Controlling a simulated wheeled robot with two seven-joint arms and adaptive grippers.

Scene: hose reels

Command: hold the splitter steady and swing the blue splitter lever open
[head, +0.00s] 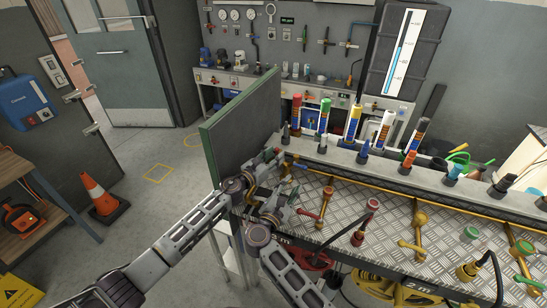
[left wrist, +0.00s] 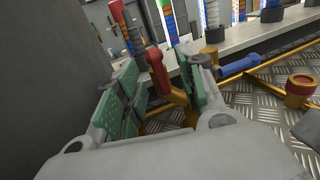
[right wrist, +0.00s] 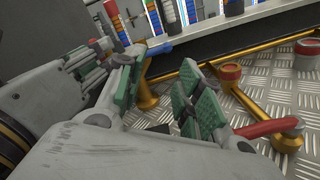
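The brass splitter runs along the left end of the metal bench. In the left wrist view, its red lever (left wrist: 157,72) stands up between the fingers of my left gripper (left wrist: 165,82), which look apart, with brass behind. The blue splitter lever (left wrist: 240,65) lies to the right of that gripper; it also shows in the right wrist view (right wrist: 159,48). My right gripper (right wrist: 165,95) is open, its green pads apart, with a brass knob (right wrist: 147,98) and the blue lever beyond its fingers. In the head view my left gripper (head: 272,160) and right gripper (head: 277,198) are close together and partly hide the splitter.
A dark green-edged panel (head: 235,125) stands close to the left of my grippers. A ledge with several coloured tubes (head: 353,125) runs behind. Checker plate (head: 345,210) is bare between fittings.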

